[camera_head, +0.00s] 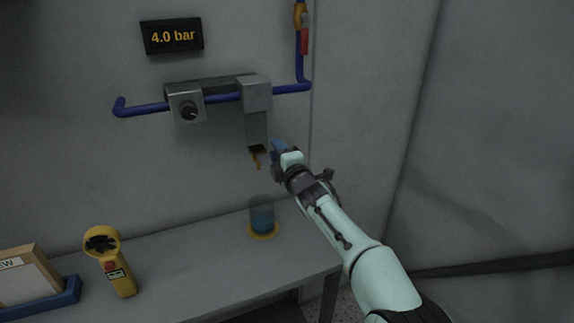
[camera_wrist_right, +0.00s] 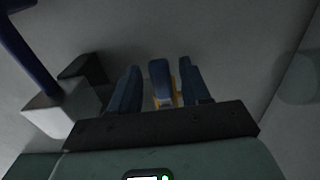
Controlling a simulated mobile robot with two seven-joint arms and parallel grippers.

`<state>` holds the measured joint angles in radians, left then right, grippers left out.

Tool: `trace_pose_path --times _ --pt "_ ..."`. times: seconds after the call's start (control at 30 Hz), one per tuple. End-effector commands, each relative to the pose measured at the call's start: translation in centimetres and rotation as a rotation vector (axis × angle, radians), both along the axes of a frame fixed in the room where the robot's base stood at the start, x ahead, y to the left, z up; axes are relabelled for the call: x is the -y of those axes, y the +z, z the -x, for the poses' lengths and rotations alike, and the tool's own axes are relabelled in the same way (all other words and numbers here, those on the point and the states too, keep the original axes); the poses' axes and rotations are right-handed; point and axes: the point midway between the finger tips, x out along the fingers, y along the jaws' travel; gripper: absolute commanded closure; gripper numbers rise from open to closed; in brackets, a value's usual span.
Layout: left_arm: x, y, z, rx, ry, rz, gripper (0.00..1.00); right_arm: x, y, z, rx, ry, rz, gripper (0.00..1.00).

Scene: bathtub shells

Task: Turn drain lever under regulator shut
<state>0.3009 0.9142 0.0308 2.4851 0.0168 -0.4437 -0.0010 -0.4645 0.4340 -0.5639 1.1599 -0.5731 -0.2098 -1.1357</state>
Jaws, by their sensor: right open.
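The regulator (camera_head: 187,104) with its black knob sits on the blue pipe on the wall in the head view. Right of it hangs a grey block (camera_head: 257,95) with a narrower body below. The small orange drain lever (camera_head: 255,160) hangs at that body's lower end, tilted. My right gripper (camera_head: 280,150) is just right of the lever, at about its height; contact cannot be told. In the right wrist view my right gripper (camera_wrist_right: 161,85) shows two spread blue fingers. A blue piece with orange-yellow edges shows between them; I cannot tell what it is. My left gripper is out of view.
A beaker of blue liquid (camera_head: 262,213) stands on a yellow coaster on the bench below the lever. A yellow handheld device (camera_head: 122,280) and a blue tray (camera_head: 62,297) are at the left. A red-handled valve (camera_head: 304,40) and the "4.0 bar" display (camera_head: 172,37) are above.

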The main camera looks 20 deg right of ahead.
Motion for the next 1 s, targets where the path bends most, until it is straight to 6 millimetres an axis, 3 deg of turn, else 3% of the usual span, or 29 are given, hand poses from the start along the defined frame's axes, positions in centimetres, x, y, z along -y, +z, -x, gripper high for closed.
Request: trace_pose_path --times 0.2,0.4,0.67,1.0 --pt "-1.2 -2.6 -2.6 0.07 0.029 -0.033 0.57 0.0 -0.3 2.7 0.002 0.003 -0.007 0.53" --pt "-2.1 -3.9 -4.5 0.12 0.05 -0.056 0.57 0.1 -0.3 5.3 0.001 0.004 -0.008 0.53" --pt "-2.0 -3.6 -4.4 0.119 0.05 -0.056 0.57 0.2 0.0 7.9 0.0 0.003 -0.008 0.53" --pt "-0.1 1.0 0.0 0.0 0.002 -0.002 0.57 0.5 0.5 11.7 0.002 0.002 -0.006 0.53"
